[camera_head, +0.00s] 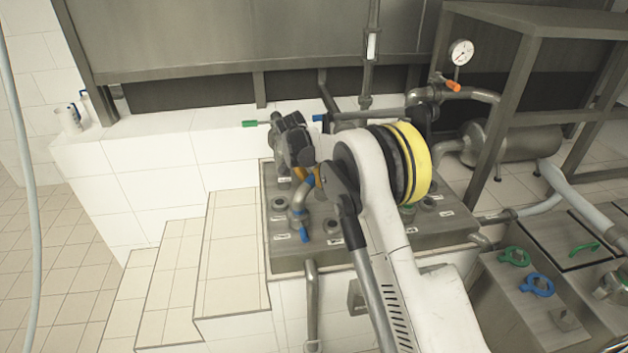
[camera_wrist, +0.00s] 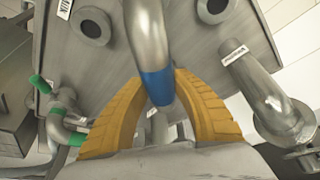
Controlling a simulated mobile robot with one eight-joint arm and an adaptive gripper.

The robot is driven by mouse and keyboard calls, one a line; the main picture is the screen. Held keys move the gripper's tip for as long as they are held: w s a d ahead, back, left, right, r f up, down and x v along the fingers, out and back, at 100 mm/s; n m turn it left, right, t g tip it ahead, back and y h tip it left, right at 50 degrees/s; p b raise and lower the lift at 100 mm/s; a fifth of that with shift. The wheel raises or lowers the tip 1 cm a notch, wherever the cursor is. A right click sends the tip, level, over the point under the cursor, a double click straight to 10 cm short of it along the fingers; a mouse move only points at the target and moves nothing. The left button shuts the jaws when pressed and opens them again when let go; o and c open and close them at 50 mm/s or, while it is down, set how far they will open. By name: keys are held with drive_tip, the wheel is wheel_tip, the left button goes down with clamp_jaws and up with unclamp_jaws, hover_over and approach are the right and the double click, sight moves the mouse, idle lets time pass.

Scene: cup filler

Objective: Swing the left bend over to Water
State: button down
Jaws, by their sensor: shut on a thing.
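The left bend (camera_head: 299,204) is a curved metal pipe with blue bands, on the left part of the grey metal port block (camera_head: 385,246). One blue-marked end points down to the block's front left area. In the wrist view the bend (camera_wrist: 148,35) runs down between the yellow fingers of my gripper (camera_wrist: 165,110). They are closed around it at its blue band. In the head view my gripper (camera_head: 298,172) is at the bend's upper end, partly hidden behind my wrist. Small labels sit by the ports, but I cannot read which is Water.
A second bend with green bands (camera_wrist: 60,112) shows at the left of the wrist view. Another metal pipe (camera_wrist: 258,90) stands at its right. Open round ports (camera_wrist: 92,27) lie between. White tiled steps (camera_head: 232,250) and a steel frame (camera_head: 512,95) flank the block.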

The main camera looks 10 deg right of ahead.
idle(0.3)
drive_tip(key=c, duration=1)
unclamp_jaws()
drive_tip(key=v, duration=1.2)
drive_tip(key=shift+w+d, duration=0.1)
